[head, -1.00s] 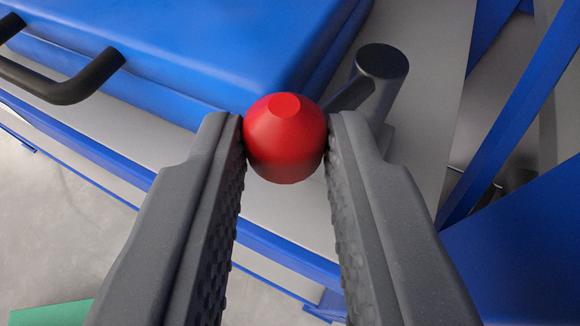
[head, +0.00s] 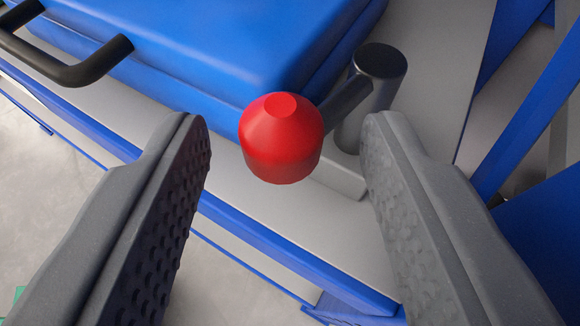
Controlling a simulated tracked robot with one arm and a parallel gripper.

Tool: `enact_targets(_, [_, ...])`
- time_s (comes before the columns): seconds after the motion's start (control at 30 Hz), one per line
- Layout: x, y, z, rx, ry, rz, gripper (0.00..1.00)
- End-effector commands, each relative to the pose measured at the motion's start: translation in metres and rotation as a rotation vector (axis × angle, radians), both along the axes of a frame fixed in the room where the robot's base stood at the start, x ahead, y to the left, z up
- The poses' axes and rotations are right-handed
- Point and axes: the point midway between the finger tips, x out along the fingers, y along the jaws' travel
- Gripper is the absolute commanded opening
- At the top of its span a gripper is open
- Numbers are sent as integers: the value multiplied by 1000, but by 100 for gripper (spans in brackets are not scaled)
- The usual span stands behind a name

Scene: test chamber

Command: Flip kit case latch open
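The blue kit case (head: 215,45) lies on a grey surface at the top left, with a black handle (head: 75,70) on its front side. The latch has a red knob (head: 282,140) on a dark arm (head: 345,103) that runs to a dark upright post (head: 378,70) beside the case's corner. My gripper (head: 285,135) is open, with one grey finger on each side of the red knob. Clear gaps show between the knob and both fingers. The lid looks closed, and the knob hides part of the arm.
The grey bench top (head: 285,235) has a blue front rail (head: 270,245). Blue frame beams (head: 535,115) stand at the right. Pale floor (head: 50,200) shows at the lower left.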

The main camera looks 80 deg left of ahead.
Motion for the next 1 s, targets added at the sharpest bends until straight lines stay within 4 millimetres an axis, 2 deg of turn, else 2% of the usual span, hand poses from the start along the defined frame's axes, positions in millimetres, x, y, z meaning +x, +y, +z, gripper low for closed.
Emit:
enact_targets(0.23, [0,-1,0,0,-1,0,43])
enact_targets(0.37, [0,-10,4,0,-1,-1,43])
enact_targets(0.8, [-9,-88,34,0,-2,-1,43])
enact_targets(1.0, [-12,-115,46,1,-2,0,43])
